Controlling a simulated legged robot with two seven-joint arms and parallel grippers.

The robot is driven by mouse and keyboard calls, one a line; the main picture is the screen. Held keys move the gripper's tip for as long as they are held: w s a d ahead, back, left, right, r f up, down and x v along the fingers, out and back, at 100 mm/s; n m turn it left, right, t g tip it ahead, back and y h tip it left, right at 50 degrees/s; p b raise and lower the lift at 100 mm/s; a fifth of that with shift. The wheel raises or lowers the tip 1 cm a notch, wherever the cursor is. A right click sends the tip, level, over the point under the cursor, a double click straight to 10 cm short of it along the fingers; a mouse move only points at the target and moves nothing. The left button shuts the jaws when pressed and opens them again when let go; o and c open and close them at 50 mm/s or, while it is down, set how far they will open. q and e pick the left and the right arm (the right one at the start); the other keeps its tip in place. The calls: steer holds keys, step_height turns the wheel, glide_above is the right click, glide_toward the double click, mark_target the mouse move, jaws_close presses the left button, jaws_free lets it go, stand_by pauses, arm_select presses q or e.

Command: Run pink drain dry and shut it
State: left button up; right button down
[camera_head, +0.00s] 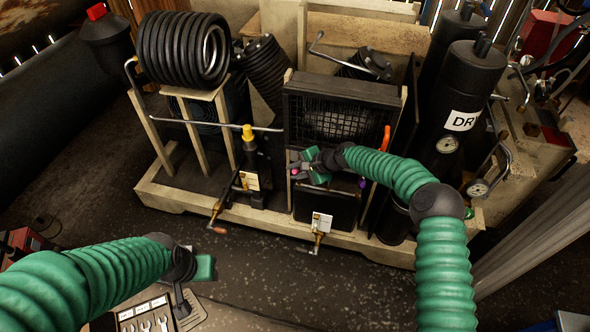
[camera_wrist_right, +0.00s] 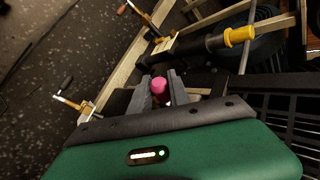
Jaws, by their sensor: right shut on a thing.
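The pink drain knob (camera_wrist_right: 158,86) shows between the fingertips of my right gripper (camera_wrist_right: 162,90) in the right wrist view. In the head view a small pink spot (camera_head: 294,171) shows at the tip of my right gripper (camera_head: 306,168), at the left front of the black compressor unit (camera_head: 343,140). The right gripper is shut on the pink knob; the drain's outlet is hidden. My left gripper (camera_head: 196,268) hangs at the lower left above the floor, away from the machine; its fingers are too unclear to judge.
A yellow-capped black cylinder (camera_head: 256,165) is close to the right gripper's left. A wrench tray (camera_head: 150,317) lies at the bottom. The floor between is clear.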

steer(key=shift+w+d+r, duration=0.2)
steer(key=shift+w, duration=0.05)
steer(key=c, duration=1.6)
jaws_free()
steer(key=o, duration=0.3)
steer(key=shift+f, duration=0.15)
steer(key=shift+o, duration=0.2)
steer(key=shift+s+d+r, duration=0.1)
steer(key=shift+s+r, duration=0.05)
steer(key=shift+r, duration=0.1)
steer(key=p+v, duration=0.3)
steer(key=v, duration=1.3)
steer(key=shift+d, duration=0.25)
